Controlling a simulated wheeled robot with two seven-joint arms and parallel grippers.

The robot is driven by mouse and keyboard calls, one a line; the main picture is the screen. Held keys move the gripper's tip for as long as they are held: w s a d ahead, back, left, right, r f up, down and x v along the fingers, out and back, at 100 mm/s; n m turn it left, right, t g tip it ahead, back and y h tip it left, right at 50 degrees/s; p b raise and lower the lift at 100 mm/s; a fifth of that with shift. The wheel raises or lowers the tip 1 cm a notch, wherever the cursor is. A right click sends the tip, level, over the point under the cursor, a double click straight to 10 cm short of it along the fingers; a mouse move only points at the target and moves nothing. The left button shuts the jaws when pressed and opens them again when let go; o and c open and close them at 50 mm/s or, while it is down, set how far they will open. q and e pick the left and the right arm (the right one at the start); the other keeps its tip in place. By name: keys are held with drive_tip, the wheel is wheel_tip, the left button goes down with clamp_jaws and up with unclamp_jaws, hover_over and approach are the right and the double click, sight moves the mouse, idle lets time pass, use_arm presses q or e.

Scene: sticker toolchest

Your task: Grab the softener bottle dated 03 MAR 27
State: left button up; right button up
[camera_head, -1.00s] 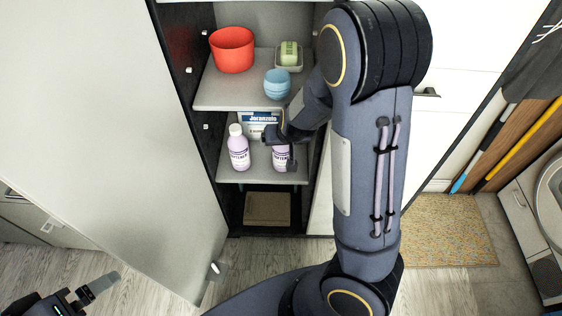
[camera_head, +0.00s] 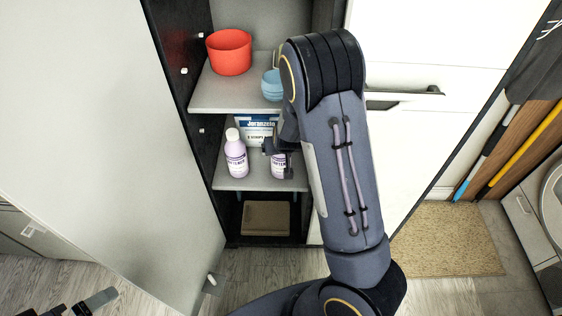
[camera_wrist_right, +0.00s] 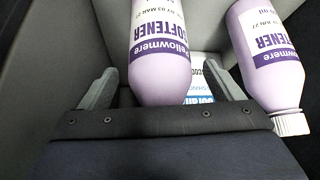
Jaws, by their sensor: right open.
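Two lilac softener bottles stand on the middle shelf (camera_head: 255,183). The right one (camera_head: 278,168), partly hidden by my right gripper (camera_head: 279,152), also shows in the right wrist view (camera_wrist_right: 158,45), where its upside-down print reads 03 MAR 27. There it lies between the two fingers of my right gripper (camera_wrist_right: 163,85), which are open with a gap on either side. The left bottle (camera_head: 236,155), with a white cap, also shows in the wrist view (camera_wrist_right: 268,55), outside the fingers; its date seems to end in JUN 21. My left gripper (camera_head: 88,305) is cut off low at the left.
A white and blue box (camera_head: 257,128) stands behind the bottles. The shelf above (camera_head: 228,97) holds a red pot (camera_head: 229,52) and a blue cup (camera_head: 272,86). A brown box (camera_head: 266,218) lies below. The open cabinet door (camera_head: 100,130) fills the left.

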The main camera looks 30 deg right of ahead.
drive_tip(key=shift+r, duration=0.1)
clamp_jaws()
idle(0.4)
